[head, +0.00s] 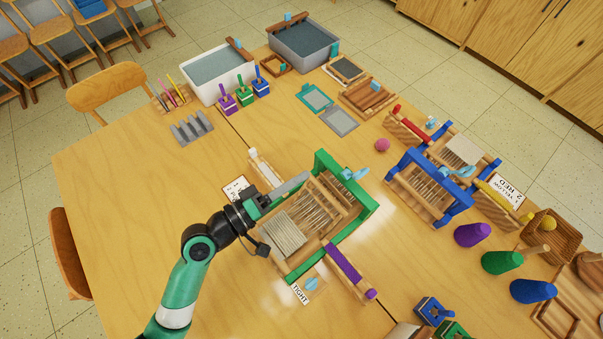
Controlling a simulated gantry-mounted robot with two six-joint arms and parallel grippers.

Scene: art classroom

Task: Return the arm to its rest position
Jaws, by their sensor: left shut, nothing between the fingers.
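My left arm, green, white and black, comes in from the bottom left in the head view. Its gripper (262,201) is shut and empty. It is over the left side of a green-framed wooden loom (371,205) with pale threads strung across it. The gripper and wrist hide part of the loom's left edge; I cannot tell whether they touch it. My right gripper is not in view.
A blue-framed loom (463,203) stands to the right. Purple, green and blue cones (502,262) stand at the right. Two tubs, a white one (222,92) and a grey one (327,50), are at the back. The left part of the wooden table (110,190) is clear.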

